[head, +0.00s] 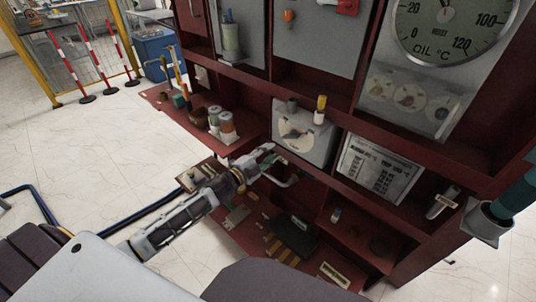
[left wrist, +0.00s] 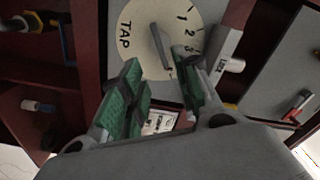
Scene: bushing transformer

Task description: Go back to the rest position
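My left arm reaches in from the left in the head view. Its gripper (head: 281,165) is in front of the red cabinet, just below the grey tap box (head: 312,148) with a round pale dial. In the left wrist view my left gripper (left wrist: 160,72) shows two green-padded fingers spread apart with nothing between them. Beyond the fingers is the dial (left wrist: 143,38), marked TAP with numbers, and its dark pointer (left wrist: 160,47). Whether a finger touches the box cannot be told. My right gripper is not in view.
The red cabinet's shelf (head: 185,128) holds jars and small items. A large oil gauge (head: 447,25) is at the upper right. A teal cylinder (head: 515,192) stands at the right edge. Striped posts (head: 118,50) and open pale floor (head: 80,150) are at left.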

